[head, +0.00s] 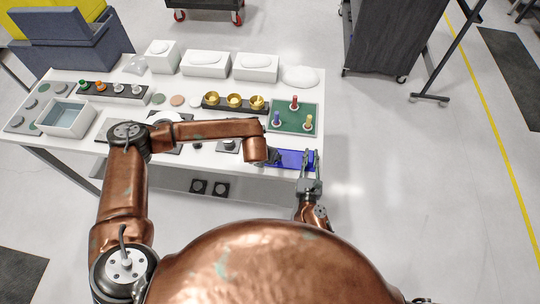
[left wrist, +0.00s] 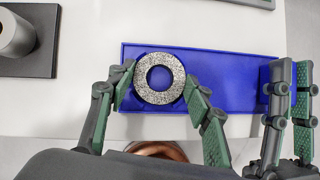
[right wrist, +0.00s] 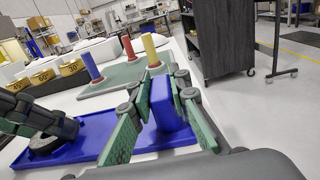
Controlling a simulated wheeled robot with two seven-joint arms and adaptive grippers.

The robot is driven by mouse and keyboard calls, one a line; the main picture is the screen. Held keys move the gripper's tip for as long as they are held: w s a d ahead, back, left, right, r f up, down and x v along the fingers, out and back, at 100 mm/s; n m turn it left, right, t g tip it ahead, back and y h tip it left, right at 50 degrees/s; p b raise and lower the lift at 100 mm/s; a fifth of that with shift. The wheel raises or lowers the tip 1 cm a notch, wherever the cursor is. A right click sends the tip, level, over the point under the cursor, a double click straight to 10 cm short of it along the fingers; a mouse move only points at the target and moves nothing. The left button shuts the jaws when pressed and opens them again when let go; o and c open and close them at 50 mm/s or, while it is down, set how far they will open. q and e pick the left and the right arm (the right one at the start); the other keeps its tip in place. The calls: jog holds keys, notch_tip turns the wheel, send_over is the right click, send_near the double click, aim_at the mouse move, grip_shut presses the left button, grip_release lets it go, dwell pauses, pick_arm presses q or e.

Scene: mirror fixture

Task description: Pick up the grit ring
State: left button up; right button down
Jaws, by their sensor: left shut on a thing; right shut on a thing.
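The grit ring (left wrist: 160,78) is a speckled grey ring with a round hole. It lies flat at the left part of a blue tray (left wrist: 228,75) in the left wrist view. My left gripper (left wrist: 160,84) is shut on the ring's outer sides, one finger on each side. In the right wrist view the ring (right wrist: 44,145) is partly hidden by the left gripper's fingers. My right gripper (head: 309,163) is shut on the upright blue block (right wrist: 165,104) at the tray's right end. In the head view the tray (head: 292,158) shows beside my left arm; the ring is hidden there.
Behind the tray is a green board (head: 296,123) with red, blue and yellow pegs. A dark stand with gold cups (head: 234,101) is left of it. A dark plate with a grey cylinder (left wrist: 14,36) lies left of the tray. The table's front edge is close.

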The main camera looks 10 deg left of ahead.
pick_arm(q)
notch_tip(320, 180, up, 10)
dwell(0.6)
pick_arm(e)
jog(key=c, duration=1.7)
grip_release()
jog(key=shift+c, duration=0.2)
jog(key=s, duration=1.2)
